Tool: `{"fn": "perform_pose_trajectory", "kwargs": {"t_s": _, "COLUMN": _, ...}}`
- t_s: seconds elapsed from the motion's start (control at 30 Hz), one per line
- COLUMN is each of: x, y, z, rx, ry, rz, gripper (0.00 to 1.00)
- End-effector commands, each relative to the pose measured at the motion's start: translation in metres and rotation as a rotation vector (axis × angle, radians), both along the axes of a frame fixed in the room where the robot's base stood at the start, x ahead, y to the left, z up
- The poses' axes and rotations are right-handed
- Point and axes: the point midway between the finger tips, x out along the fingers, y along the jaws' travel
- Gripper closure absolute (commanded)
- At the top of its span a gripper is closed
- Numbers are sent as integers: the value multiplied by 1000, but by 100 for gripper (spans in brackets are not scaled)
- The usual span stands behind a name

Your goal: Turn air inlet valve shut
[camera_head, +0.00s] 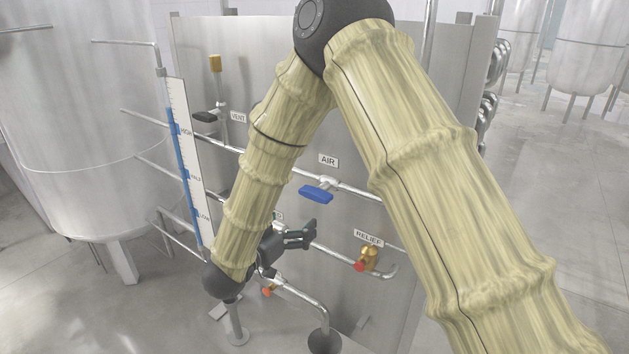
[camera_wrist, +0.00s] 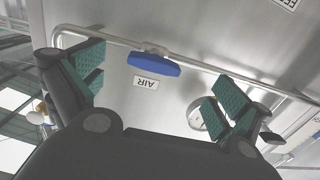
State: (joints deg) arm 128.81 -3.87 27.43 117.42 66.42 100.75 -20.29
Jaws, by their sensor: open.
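The air inlet valve's blue handle (camera_head: 316,194) sits on a horizontal pipe below the AIR label (camera_head: 328,160). The handle lies roughly along the pipe. In the wrist view the blue handle (camera_wrist: 154,65) and the AIR label (camera_wrist: 146,83) appear upside down, between and beyond my fingers. My gripper (camera_head: 300,236) is below and a little left of the handle, apart from it. In the wrist view my gripper (camera_wrist: 158,95) is open, its two green-padded fingers wide apart with nothing between them.
A dark VENT handle (camera_head: 205,117) is at upper left. A brass relief valve (camera_head: 369,258) is at lower right. A blue level gauge (camera_head: 186,165) stands left of the panel. A round gauge (camera_wrist: 196,115) shows by one finger. Pipes run across the steel panel (camera_head: 350,300).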

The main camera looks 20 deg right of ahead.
Motion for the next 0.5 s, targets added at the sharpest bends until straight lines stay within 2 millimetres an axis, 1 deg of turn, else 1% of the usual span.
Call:
{"fn": "perform_pose_trajectory", "kwargs": {"t_s": 0.03, "x": -1, "y": 2, "z": 14, "rx": -7, "ry": -13, "rz": -19, "gripper": 0}}
{"fn": "perform_pose_trajectory", "kwargs": {"t_s": 0.13, "x": -1, "y": 3, "z": 26, "rx": -15, "ry": -26, "rz": -42, "gripper": 0}}
{"fn": "perform_pose_trajectory", "kwargs": {"t_s": 0.27, "x": 5, "y": -5, "z": 28, "rx": -16, "ry": -26, "rz": -48, "gripper": 0}}
{"fn": "perform_pose_trajectory", "kwargs": {"t_s": 0.5, "x": 27, "y": -34, "z": 29, "rx": -15, "ry": -26, "rz": -47, "gripper": 0}}
